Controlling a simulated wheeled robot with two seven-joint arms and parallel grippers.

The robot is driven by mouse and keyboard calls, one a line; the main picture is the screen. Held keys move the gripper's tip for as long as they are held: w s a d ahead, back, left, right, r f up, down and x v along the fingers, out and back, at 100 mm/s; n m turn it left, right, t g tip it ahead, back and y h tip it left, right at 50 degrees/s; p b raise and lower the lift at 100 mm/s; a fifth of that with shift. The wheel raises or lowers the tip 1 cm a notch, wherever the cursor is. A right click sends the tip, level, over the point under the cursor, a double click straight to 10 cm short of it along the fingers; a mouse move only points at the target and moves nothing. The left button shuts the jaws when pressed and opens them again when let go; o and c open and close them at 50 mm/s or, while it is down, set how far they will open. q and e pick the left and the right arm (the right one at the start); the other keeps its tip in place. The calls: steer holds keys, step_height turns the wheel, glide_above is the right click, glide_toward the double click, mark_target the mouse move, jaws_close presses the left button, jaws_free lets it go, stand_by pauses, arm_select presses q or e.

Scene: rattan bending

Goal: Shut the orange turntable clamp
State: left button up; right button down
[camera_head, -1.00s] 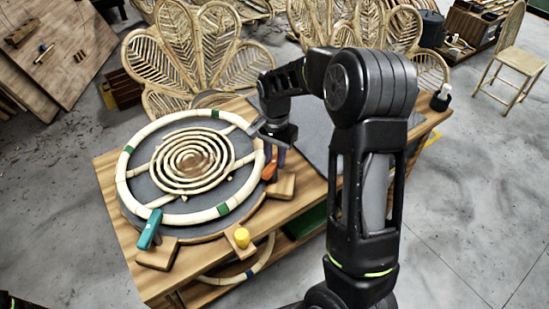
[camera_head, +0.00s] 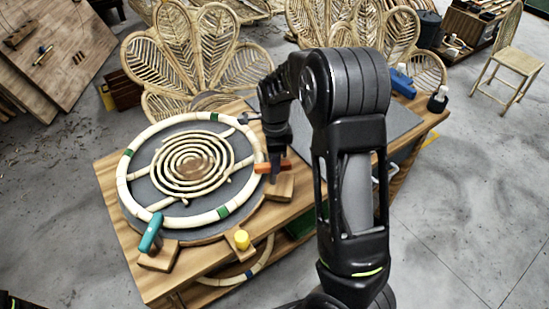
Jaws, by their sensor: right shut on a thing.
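The orange clamp (camera_head: 263,168) sits at the right edge of the round turntable (camera_head: 150,181), on a wooden block (camera_head: 284,187). Its orange handle lies roughly level and its left end reaches the rattan ring (camera_head: 226,210); I cannot tell if it presses on it. My right gripper (camera_head: 275,163) points down at the handle and is shut on it, hiding part of it. A teal clamp (camera_head: 151,232) stands at the front left of the turntable. My left gripper does not show.
A dark mat (camera_head: 312,127) covers the table's right part, with a blue tool (camera_head: 402,84) and a dark bottle (camera_head: 438,99) behind. Rattan chair backs (camera_head: 190,50) stand behind the table.

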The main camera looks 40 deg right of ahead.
steer(key=shift+m+p, duration=0.8)
steer(key=shift+m, duration=0.9)
steer(key=c, duration=1.2)
jaws_free()
steer(key=shift+s, duration=0.1)
steer(key=shift+a+r, duration=0.1)
step_height(320, 180, up, 8)
steer(key=shift+f+b, duration=0.2)
steer(key=shift+b, duration=0.15)
